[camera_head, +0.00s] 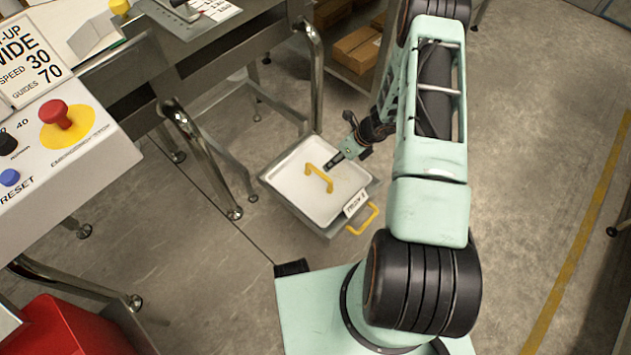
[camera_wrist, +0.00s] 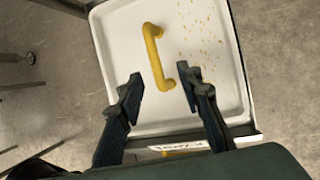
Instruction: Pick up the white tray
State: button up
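The white tray (camera_head: 300,197) is a shallow square pan with a yellow handle (camera_head: 320,179) standing up across its middle. It sits in a grey metal holder low near the floor. In the wrist view the white tray (camera_wrist: 119,38) fills the middle, with crumbs scattered at its upper right. My gripper (camera_head: 334,161) is over the tray close to the handle. In the wrist view my gripper (camera_wrist: 160,78) is open and empty, its fingertips on either side of the near end of the yellow handle (camera_wrist: 153,50). Whether they are down at handle height I cannot tell.
A second yellow handle (camera_head: 364,220) and a small label (camera_head: 355,203) are on the holder's front. Conveyor legs (camera_head: 205,160) stand left of the tray. The control panel (camera_head: 60,150) and a red bin (camera_head: 65,328) are farther left. Cardboard boxes (camera_head: 357,48) sit behind. Floor at right is clear.

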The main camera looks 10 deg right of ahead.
aim_at(319, 171)
jog(key=b+x, duration=0.1)
jog(key=x, duration=0.2)
jog(key=b+x, duration=0.1)
jog(key=x, duration=0.2)
jog(key=a+b+x, duration=0.1)
jog(key=x, duration=0.3)
jog(key=shift+r, duration=0.1)
jog(key=shift+w+r, duration=0.1)
grip_shut()
